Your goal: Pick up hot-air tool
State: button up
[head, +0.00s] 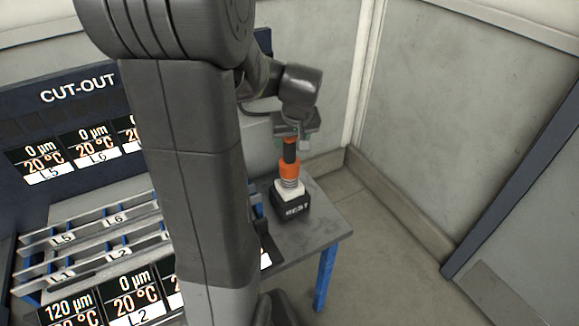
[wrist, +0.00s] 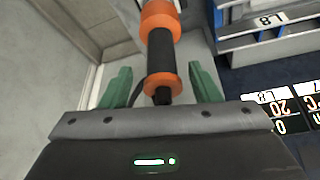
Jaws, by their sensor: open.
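The hot-air tool (head: 289,160) is orange and black and stands upright in a black block marked REST (head: 291,208) on the grey table. My gripper (head: 292,141) is at the tool's upper end in the head view. In the wrist view the tool (wrist: 160,55) lies between the two green fingers of my gripper (wrist: 161,85). The fingers are open, with a gap on each side of the tool's black grip. The tool's lower end runs out of the top of the wrist view.
The grey table (head: 322,226) has a bare right corner. A rack (head: 90,262) with labelled slots and several display panels stands to the left, under a CUT-OUT board (head: 60,112). Walls (head: 450,110) close off the back and right. My arm hides part of the rack.

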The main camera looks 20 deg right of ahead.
aim_at(290, 146)
jog(key=shift+p+x, duration=0.3)
jog(key=shift+x, duration=1.7)
jog(key=shift+a, duration=0.15)
grip_shut()
